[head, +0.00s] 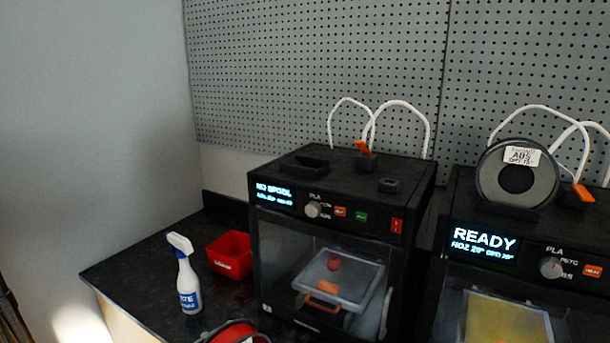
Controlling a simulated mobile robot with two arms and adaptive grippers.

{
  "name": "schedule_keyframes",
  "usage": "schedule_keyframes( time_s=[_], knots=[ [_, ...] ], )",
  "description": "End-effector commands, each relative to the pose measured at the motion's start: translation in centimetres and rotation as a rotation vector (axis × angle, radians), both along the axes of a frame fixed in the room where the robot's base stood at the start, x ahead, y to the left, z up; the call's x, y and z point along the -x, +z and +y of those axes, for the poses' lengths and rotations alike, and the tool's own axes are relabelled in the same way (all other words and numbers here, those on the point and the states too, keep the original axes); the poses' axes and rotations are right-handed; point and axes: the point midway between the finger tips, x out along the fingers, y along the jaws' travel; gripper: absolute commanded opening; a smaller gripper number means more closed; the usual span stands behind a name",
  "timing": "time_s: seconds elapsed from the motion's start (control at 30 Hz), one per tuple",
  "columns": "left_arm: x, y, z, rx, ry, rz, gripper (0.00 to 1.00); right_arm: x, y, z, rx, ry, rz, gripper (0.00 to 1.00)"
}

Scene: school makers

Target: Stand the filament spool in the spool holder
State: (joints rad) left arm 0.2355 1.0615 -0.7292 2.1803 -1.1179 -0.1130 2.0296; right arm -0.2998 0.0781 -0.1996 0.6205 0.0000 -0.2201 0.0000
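A round black and red thing (235,333), which looks like a filament spool, is at the bottom edge of the head view on the counter side, mostly cut off. The left printer (340,215) has a display reading "NO SPOOL". A low black holder with a slot (304,164) sits on its top at the left and is empty. On the right printer (530,245), whose display reads "READY", a grey spool labelled ABS (517,178) stands upright in a holder. Neither gripper can be made out in the head view.
A white spray bottle (188,278) and a red bin (229,256) stand on the black counter (135,262) left of the printer. White tubes (405,106) arch over the printer tops.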

Motion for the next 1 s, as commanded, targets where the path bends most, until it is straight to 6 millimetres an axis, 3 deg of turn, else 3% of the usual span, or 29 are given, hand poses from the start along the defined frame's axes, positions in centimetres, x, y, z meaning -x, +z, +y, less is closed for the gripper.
schedule_keyframes(
  time_s=[0.23, 0.6, 1.0],
  knots=[
    [2.3, -1.9, -0.2, 0.005, 0.141, 0.008, 0.0, 0.0, 0.0, 0.0, 0.0, 0.0, 0.0, 0.4],
    [5.0, -3.6, 1.0, 0.012, 0.344, 0.013, 0.0, 0.0, 0.0, 0.0, 0.0, 0.001, 0.001, 0.4],
    [10.1, -5.5, 5.3, 0.0, 0.7, 0.005, 0.0, 0.0, 0.0, -0.1, 0.001, 0.001, 0.001, 0.4]
  ],
)
